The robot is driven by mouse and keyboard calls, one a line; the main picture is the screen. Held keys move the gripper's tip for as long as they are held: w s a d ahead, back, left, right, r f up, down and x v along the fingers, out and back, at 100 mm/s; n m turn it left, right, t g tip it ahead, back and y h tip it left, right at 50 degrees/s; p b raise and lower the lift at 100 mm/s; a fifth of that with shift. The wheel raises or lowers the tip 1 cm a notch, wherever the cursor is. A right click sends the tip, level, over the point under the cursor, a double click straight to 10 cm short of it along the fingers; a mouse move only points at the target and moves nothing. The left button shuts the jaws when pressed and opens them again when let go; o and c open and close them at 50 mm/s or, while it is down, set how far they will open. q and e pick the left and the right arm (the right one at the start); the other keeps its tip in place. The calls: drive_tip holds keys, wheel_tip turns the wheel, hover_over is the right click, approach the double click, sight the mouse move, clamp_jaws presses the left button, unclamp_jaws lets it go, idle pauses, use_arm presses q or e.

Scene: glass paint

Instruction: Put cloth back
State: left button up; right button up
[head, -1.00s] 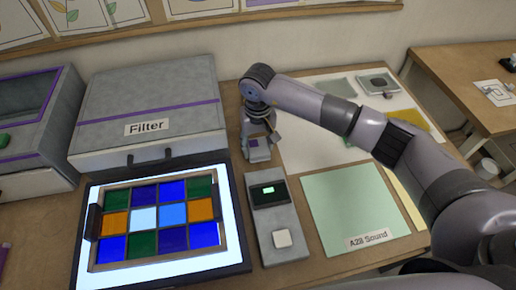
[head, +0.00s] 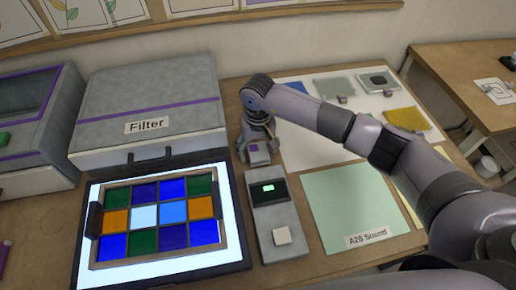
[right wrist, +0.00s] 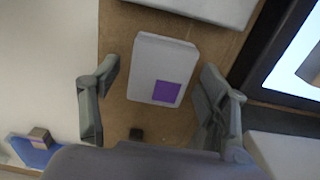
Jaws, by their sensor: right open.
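A pale block with a purple square, which may be the folded cloth (head: 259,158), lies on the wooden table between the Filter box and the white sheet. It also shows in the right wrist view (right wrist: 150,62), between my two fingers. My right gripper (right wrist: 160,72) is open around it, one finger on each side, with gaps visible on both sides. In the head view my right gripper (head: 257,134) stands just behind the block and partly covers that area. My left gripper is out of view.
The Filter box (head: 150,105) stands left of the gripper. A lit panel (head: 235,215) with a coloured glass grid and a grey device (head: 277,215) are in front. A white sheet (head: 305,140) with coloured pieces and a green board (head: 350,200) lie right.

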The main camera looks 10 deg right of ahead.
sight(258, 151)
drive_tip(key=shift+r, duration=0.15)
wheel_tip(258, 151, up, 12)
drive_tip(key=b, duration=0.3)
idle(0.5)
